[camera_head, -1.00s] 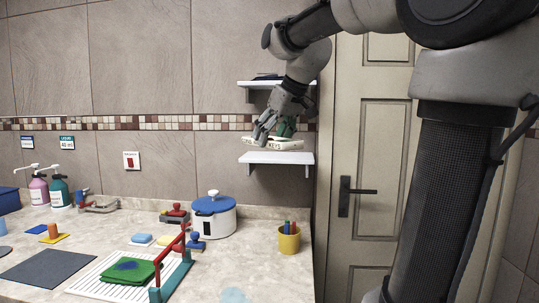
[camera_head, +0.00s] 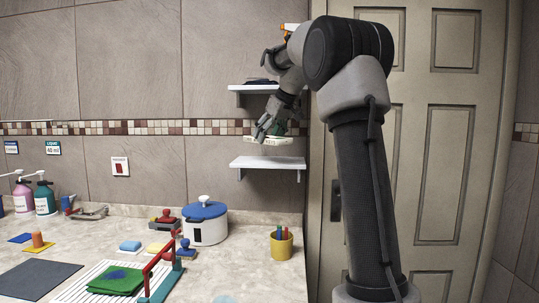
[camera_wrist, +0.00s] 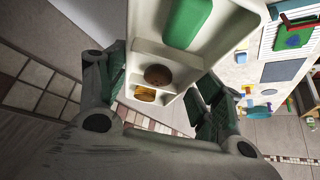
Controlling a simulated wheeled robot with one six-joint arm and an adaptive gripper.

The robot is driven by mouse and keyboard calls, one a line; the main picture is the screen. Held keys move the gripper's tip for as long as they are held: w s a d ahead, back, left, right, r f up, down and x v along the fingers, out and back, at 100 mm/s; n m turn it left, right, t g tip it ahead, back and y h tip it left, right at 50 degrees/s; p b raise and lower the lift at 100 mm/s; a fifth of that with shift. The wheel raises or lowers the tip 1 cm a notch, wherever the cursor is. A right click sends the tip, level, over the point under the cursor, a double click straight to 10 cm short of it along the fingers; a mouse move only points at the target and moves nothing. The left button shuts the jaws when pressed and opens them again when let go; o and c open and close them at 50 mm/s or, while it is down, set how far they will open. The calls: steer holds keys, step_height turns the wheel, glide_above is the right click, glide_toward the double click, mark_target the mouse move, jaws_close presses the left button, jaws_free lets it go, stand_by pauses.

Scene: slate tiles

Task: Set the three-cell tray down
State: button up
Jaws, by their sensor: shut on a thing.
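The three-cell tray (camera_head: 290,140) is cream, with dark lettering on its front. In the head view it is held roughly level above the lower white shelf (camera_head: 268,163), with a visible gap. My gripper (camera_head: 264,130) is shut on the tray and comes down on it from above. In the wrist view the tray (camera_wrist: 146,48) lies between my gripper's (camera_wrist: 156,78) two green-padded fingers. A green block (camera_wrist: 187,22) is in the large cell. A brown round thing (camera_wrist: 158,75) and an orange-yellow thing (camera_wrist: 145,94) are in smaller cells. The exact finger contact is hard to see.
An upper shelf (camera_head: 250,87) with dark items is above the tray. The lower shelf looks empty. Below are a counter with a white pot (camera_head: 206,227), a yellow cup (camera_head: 281,245) and a red-and-teal frame (camera_head: 160,270). A door (camera_head: 440,150) is at the right.

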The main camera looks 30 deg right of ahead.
mark_target(266, 162)
steer(key=shift+w+d, duration=0.55)
steer(key=shift+w, duration=0.2)
steer(key=shift+s+a+f, duration=0.1)
steer(key=shift+s+f, duration=0.05)
steer(key=shift+f, duration=0.75)
step_height(266, 162, down, 5)
steer(key=shift+w+f, duration=0.1)
steer(key=shift+w, duration=0.1)
steer(key=shift+f, duration=0.1)
steer(key=o, duration=1.2)
